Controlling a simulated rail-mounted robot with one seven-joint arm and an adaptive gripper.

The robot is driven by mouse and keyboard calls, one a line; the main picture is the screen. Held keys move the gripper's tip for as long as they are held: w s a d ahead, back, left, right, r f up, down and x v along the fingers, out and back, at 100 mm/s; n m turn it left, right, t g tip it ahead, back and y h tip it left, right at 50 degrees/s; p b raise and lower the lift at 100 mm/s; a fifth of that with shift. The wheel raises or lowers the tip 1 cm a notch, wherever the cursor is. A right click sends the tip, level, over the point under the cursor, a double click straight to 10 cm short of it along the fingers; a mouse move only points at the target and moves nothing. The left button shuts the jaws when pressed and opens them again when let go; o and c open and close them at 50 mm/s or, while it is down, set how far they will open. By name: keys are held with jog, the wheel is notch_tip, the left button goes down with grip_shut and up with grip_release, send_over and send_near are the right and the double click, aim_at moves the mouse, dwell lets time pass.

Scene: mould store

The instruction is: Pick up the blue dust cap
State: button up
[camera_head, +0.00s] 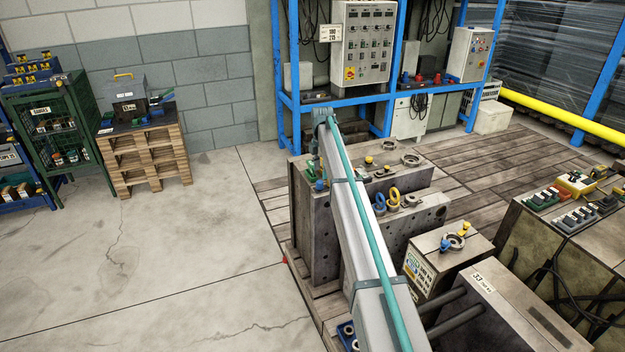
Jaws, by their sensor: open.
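Several small blue parts show, and I cannot tell for sure which is the dust cap. One small blue cap-like part (445,245) sits on top of the low mould block (424,240), beside a metal ring and yellow parts. Another small blue part (319,185) is on the left end of the large mould block (316,225), close beside my arm. My grey arm with a teal hose (352,215) crosses the middle of the view, over the large mould block, and hides part of it. My gripper is not visible.
A blue eye ring (380,203) and a yellow one stand on the mould block. A blue rack (283,60) with control boxes is behind. A pallet stack (146,155) and green cage (50,125) stand left. Cables (560,270) hang at right. The left floor is clear.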

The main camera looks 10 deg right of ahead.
notch_tip(320, 180, up, 4)
jog(key=w+f+n, duration=0.1)
jog(key=w+n, duration=0.1)
jog(key=n, duration=0.1)
send_over(321, 181)
jog(key=f, duration=0.4)
jog(key=shift+s+a+f+p, duration=0.15)
jog(key=shift+a+f+p, duration=0.1)
jog(key=shift+f+p, duration=0.15)
jog(key=shift+w+d+f+p, duration=0.1)
jog(key=shift+f+p, duration=0.15)
jog(key=shift+f, duration=1.1)
jog(key=shift+w+d+f+p, duration=0.1)
jog(key=shift+f+p, duration=0.15)
jog(key=shift+f, duration=1.1)
jog(key=c, duration=0.8)
